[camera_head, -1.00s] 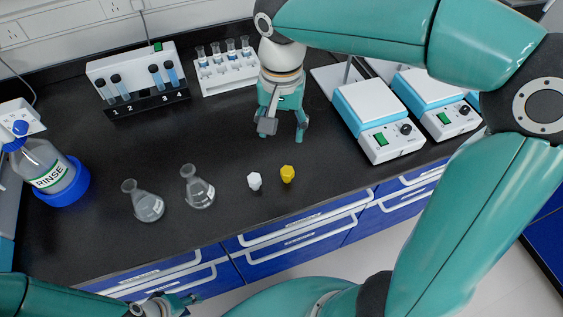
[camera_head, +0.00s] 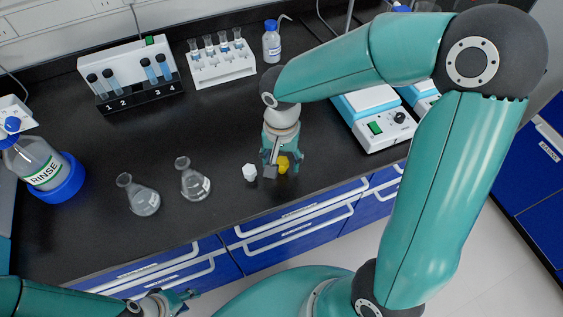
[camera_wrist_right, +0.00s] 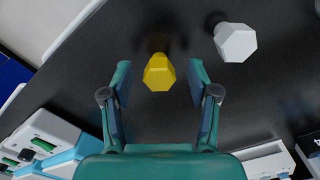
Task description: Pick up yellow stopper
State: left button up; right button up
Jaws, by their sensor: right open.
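The yellow stopper (camera_head: 283,164) stands on the black bench near its front edge. It also shows in the right wrist view (camera_wrist_right: 159,72), between and slightly beyond the fingertips. My right gripper (camera_head: 282,172) is open and points down over the yellow stopper, with a finger on either side; I see no contact in the right wrist view (camera_wrist_right: 159,78). A white stopper (camera_head: 250,172) stands just left of the gripper, outside the fingers. My left gripper (camera_head: 178,300) is at the bottom left, in front of the bench and away from the stoppers; its fingers are too small to judge.
Two glass flasks (camera_head: 194,183) stand left of the stoppers. Hot plates (camera_head: 377,118) are to the right. The middle of the bench is clear.

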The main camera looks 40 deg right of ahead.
jog(key=shift+f, duration=1.3)
jog(key=c, duration=0.9)
jog(key=shift+o, duration=0.2)
jog(key=shift+r, duration=0.15)
